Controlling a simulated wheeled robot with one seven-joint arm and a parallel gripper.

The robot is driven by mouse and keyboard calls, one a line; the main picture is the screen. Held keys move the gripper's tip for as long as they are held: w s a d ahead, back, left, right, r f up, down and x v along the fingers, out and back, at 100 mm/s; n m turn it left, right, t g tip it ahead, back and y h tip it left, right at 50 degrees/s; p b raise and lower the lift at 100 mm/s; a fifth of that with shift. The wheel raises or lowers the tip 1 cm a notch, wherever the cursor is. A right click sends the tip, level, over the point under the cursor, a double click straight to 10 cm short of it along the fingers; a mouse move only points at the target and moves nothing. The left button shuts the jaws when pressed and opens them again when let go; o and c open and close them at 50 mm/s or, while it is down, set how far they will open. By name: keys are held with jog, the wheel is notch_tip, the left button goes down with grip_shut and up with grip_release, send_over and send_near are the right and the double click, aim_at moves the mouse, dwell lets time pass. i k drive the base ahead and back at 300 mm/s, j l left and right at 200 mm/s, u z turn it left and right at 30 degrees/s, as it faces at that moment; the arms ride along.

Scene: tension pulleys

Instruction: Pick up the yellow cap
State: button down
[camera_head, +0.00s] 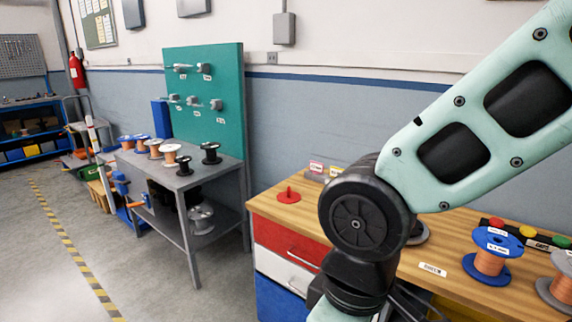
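The yellow cap (528,231) sits at the back right of the wooden workbench (460,222). It is in a row between a red cap (496,222) on its left and a green cap (561,241) on its right, all on a dark strip with labels. A blue spool of copper wire (490,252) stands just in front of the row and partly hides it. My arm crosses the right half of the picture, its elbow over the bench to the left of the caps. My gripper is not in view.
Another copper spool (560,285) stands at the bench's right front. A red spindle piece (288,196) lies at the bench's left end. A grey table (205,170) with several spools and a green pegboard (212,100) stand farther left. Floor in front is clear.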

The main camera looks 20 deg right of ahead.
aim_at(528, 231)
jog(key=z, duration=1.8)
